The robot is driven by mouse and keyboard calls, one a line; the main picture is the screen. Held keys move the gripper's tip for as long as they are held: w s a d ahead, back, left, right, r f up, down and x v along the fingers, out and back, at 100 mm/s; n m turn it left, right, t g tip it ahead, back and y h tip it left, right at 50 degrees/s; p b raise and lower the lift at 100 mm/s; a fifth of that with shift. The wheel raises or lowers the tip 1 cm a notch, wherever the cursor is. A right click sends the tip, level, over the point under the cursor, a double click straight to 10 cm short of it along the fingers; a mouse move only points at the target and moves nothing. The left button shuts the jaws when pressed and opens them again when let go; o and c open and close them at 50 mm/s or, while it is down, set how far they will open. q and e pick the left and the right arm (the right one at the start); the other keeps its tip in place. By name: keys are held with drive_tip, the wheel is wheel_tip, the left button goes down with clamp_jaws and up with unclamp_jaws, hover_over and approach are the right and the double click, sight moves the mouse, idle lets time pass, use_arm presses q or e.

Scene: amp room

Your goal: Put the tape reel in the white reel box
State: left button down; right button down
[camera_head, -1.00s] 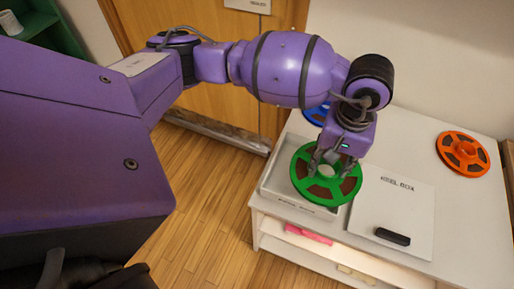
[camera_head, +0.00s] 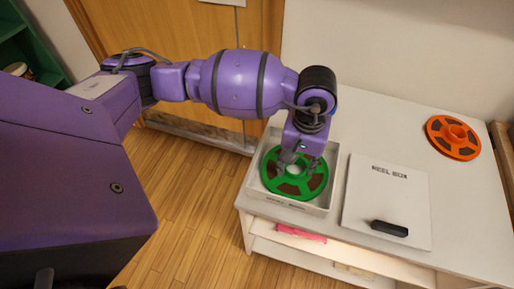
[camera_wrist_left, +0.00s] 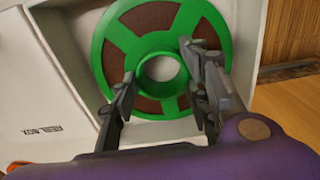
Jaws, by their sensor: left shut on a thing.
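The green tape reel (camera_head: 290,185) has brown tape and a round hub. My left gripper (camera_head: 298,165) is shut on the reel at its hub and partly covers it from above. The reel lies within the outline of the open white reel box (camera_head: 331,190) on the white table. I cannot tell whether it touches the box floor. In the left wrist view the reel (camera_wrist_left: 150,22) shows with the fingers (camera_wrist_left: 163,68) at its hub and the pale box (camera_wrist_left: 88,97) around it. My right gripper is not in view.
A flat white lid (camera_head: 365,190) marked REEL BOX, with a black handle (camera_head: 390,228), lies just right of the box. An orange reel (camera_head: 453,138) lies at the table's back right. A pink item (camera_head: 300,232) is on the shelf below. The table between lid and orange reel is clear.

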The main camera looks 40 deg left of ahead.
sight(296, 172)
use_arm(q)
drive_tip(key=shift+w, duration=0.1)
drive_tip(key=c, duration=1)
unclamp_jaws()
drive_tip(key=shift+r, duration=0.1)
wheel_tip(296, 172, up, 12)
drive_tip(key=shift+r, duration=0.1)
